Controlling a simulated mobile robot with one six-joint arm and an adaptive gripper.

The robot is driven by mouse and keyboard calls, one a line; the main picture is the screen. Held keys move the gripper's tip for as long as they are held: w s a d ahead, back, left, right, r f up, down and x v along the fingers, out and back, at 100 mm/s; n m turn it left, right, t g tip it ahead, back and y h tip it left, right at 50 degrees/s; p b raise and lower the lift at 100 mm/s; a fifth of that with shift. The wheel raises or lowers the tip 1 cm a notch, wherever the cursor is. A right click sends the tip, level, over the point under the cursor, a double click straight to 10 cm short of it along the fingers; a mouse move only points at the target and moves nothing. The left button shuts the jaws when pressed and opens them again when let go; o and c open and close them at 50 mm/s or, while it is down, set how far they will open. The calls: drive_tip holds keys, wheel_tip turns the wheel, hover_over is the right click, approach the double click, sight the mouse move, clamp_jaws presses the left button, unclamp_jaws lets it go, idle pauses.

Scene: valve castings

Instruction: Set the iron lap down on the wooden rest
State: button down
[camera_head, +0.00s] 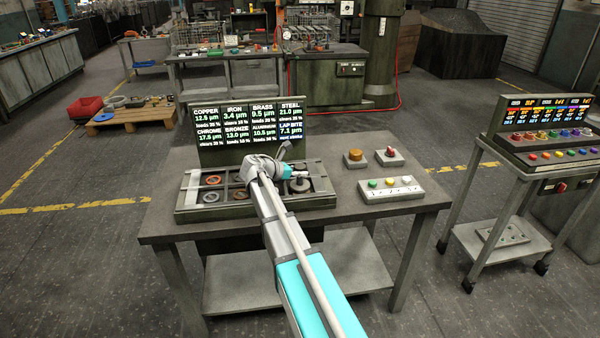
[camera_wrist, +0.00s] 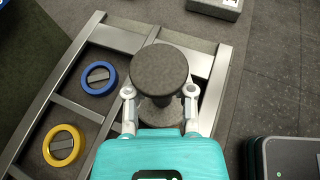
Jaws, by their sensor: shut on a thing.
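The iron lap (camera_wrist: 159,70) is a dark grey piece with a round knob on top and a wider disc base. In the wrist view my gripper (camera_wrist: 159,94) is shut on it below the knob, one finger on each side. In the head view my gripper (camera_head: 286,171) is over the right part of the compartment tray, with the grey lap (camera_head: 300,186) beside it. I cannot tell whether its base touches the tray. A small block with a round brown top (camera_head: 355,155) stands right of the tray; I cannot tell whether it is the wooden rest.
The tray (camera_head: 255,208) holds several rings; a blue ring (camera_wrist: 99,78) and a yellow ring (camera_wrist: 61,145) show beside the lap. A display board (camera_head: 250,133) stands behind. A red-button box (camera_head: 390,156) and a button panel (camera_head: 391,190) sit at right. The bench front right is clear.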

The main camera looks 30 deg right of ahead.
drive_tip(key=shift+f, duration=0.2)
drive_tip(key=shift+c, duration=2)
unclamp_jaws()
drive_tip(key=shift+s+a+r+m, duration=0.1)
drive_tip(key=shift+s+a+m, duration=0.2)
drive_tip(key=shift+s+a, duration=0.1)
drive_tip(key=s+a+m+g+y+p, duration=0.1)
drive_tip(key=s+a+m+y+p, duration=0.9)
drive_tip(key=s+a+m, duration=0.8)
drive_tip(key=s+a+y, duration=0.3)
drive_tip(key=s+a, duration=0.1)
drive_tip(key=s, duration=0.3)
drive_tip(key=shift+a+f+m+g+p, duration=0.3)
drive_tip(key=shift+a+m, duration=0.1)
